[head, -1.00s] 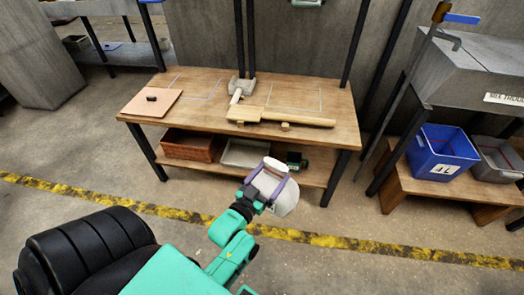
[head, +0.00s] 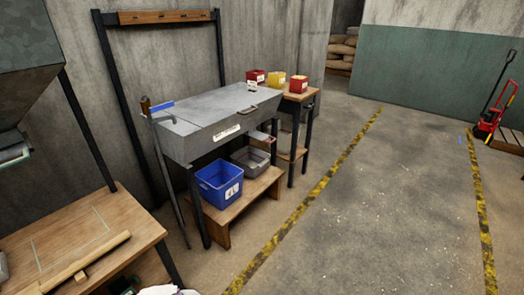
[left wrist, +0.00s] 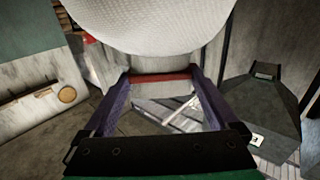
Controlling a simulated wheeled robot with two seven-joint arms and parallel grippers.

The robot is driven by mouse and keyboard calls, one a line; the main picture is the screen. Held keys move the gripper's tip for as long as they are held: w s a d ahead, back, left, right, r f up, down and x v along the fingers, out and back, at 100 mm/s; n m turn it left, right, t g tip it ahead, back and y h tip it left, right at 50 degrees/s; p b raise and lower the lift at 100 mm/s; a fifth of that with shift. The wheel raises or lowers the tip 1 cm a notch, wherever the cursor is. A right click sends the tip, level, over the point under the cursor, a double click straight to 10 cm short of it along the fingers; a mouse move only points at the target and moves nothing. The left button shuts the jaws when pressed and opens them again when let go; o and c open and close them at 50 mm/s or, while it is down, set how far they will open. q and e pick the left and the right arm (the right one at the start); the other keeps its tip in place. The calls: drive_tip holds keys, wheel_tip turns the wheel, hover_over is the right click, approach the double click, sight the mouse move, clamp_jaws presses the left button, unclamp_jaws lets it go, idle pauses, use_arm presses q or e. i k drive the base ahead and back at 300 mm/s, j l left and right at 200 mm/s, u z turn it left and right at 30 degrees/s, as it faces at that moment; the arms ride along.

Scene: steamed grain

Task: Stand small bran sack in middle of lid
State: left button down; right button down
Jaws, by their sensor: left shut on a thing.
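My left gripper (left wrist: 163,76), with purple fingers, is shut on a white sack, the small bran sack (left wrist: 150,25). The sack fills the top of the left wrist view. In the head view only a sliver of the white sack (head: 158,290) shows at the bottom edge. The grey lid (head: 220,108) covers a labelled grey trough in the middle of the head view. The lid is flat, with a handle at its front right, and the held sack is well apart from it. My right gripper is out of view.
A wooden workbench (head: 75,222) stands at lower left. A blue crate (head: 218,184) sits on the low shelf below. Red and yellow bins stand behind the trough. Open floor lies right.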

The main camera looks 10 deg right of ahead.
sight(228, 99)
drive_tip(key=i+z, duration=0.2)
drive_tip(key=z, duration=0.15)
drive_tip(key=i+z, duration=0.2)
drive_tip(key=z, duration=0.2)
drive_tip(key=i+z, duration=0.2)
drive_tip(key=z, duration=0.15)
